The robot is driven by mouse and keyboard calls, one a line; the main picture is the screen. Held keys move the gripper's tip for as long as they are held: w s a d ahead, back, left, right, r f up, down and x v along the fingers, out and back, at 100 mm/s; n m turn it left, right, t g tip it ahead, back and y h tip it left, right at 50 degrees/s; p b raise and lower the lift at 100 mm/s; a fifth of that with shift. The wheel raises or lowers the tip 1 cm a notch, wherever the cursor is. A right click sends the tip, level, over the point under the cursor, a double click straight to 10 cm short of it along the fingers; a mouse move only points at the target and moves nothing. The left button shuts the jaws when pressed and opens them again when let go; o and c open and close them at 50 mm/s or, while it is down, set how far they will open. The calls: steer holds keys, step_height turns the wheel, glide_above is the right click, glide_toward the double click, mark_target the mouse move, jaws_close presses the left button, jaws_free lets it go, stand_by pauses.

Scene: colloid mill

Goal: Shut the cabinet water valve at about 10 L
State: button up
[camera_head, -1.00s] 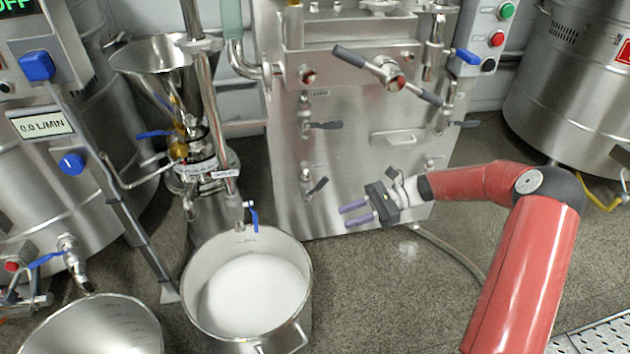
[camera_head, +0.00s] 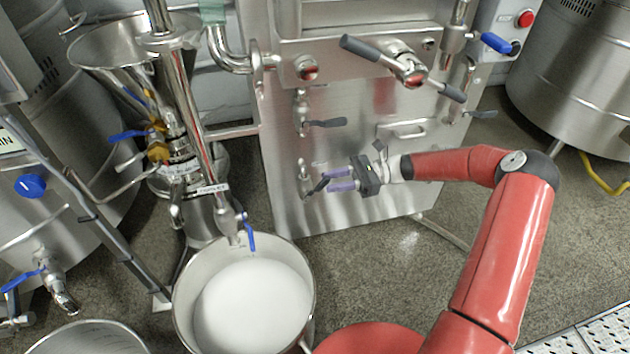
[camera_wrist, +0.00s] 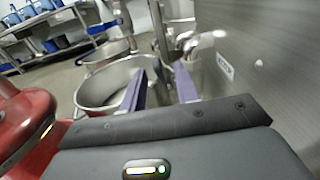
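The steel cabinet (camera_head: 360,105) has two small lever valves on its front, one above the other. The upper valve (camera_head: 322,123) has a dark lever lying level to the right. The lower valve (camera_head: 304,178) has a dark lever (camera_head: 318,187) slanting up to the right. I cannot tell which one is the water valve. My gripper (camera_head: 330,179) is open, its two purple fingers pointing left close by the lower lever; contact cannot be told. In the wrist view, my gripper (camera_wrist: 159,66) shows parted fingers, with a blurred metal valve (camera_wrist: 195,42) beyond the right one.
A steel pot (camera_head: 185,310) with white liquid stands on the floor below a blue-handled spout (camera_head: 248,232). The hopper mill (camera_head: 125,50) stands left. A large T-handle (camera_head: 405,68) juts from the cabinet above. The flow readout (camera_head: 8,142) is mostly cut off.

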mark_target(319, 184)
steer(key=x, duration=0.5)
jaws_close()
